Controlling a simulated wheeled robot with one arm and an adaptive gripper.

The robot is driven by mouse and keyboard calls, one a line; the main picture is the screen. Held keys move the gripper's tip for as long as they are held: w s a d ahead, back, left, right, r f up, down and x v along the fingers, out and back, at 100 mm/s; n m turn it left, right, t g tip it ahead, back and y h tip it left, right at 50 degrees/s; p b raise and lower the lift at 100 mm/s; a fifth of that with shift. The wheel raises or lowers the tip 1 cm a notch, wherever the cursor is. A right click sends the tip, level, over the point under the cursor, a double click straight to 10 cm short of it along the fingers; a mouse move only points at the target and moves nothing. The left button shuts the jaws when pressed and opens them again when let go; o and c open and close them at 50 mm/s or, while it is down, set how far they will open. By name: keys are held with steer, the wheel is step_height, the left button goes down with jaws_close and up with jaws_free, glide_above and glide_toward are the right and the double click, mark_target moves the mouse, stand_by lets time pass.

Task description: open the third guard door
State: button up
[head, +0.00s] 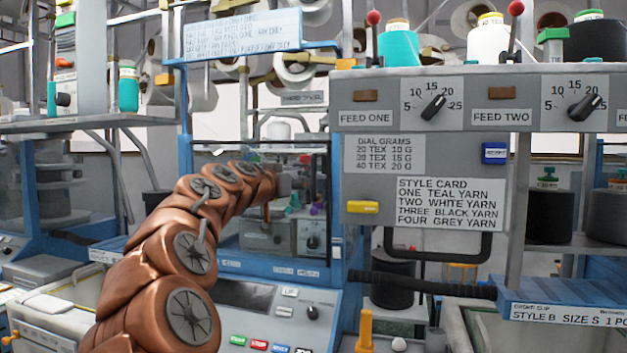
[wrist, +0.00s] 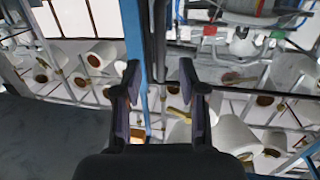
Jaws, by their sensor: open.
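A clear guard door (head: 300,225) with thin dark edges stands in a blue machine frame (head: 337,190) at the centre of the head view. It looks shut. A small sign (head: 303,97) above it seems to begin with THREE. My copper arm crosses in front of the door's left part. My gripper (head: 292,184) is near the door's upper right part; its fingers are hard to make out there. In the wrist view my gripper (wrist: 160,78) is open, with a blue post (wrist: 134,35) and a dark upright edge behind the gap. I cannot tell whether it touches the door.
A grey feed panel (head: 400,110) with dials and a style card (head: 449,203) stands right of the door. A dark bar (head: 425,285) and a blue tray (head: 560,300) jut out at lower right. Another blue machine frame (head: 40,190) stands at left.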

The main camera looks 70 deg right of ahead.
mark_target(313, 175)
steer(key=shift+h, duration=0.3)
steer(key=shift+s+d+r+p, duration=0.2)
steer(key=shift+d+p, duration=0.15)
steer(key=shift+d, duration=1.2)
steer(key=shift+s+d+r+p, duration=0.1)
steer(key=shift+d+r+p, duration=0.25)
steer(key=shift+d, duration=1.15)
steer(key=shift+s+d+r+p, duration=0.15)
steer(key=shift+d+p, duration=0.25)
steer(key=shift+d, duration=1.15)
steer(key=shift+c, duration=0.2)
steer(key=shift+f, duration=0.1)
jaws_close()
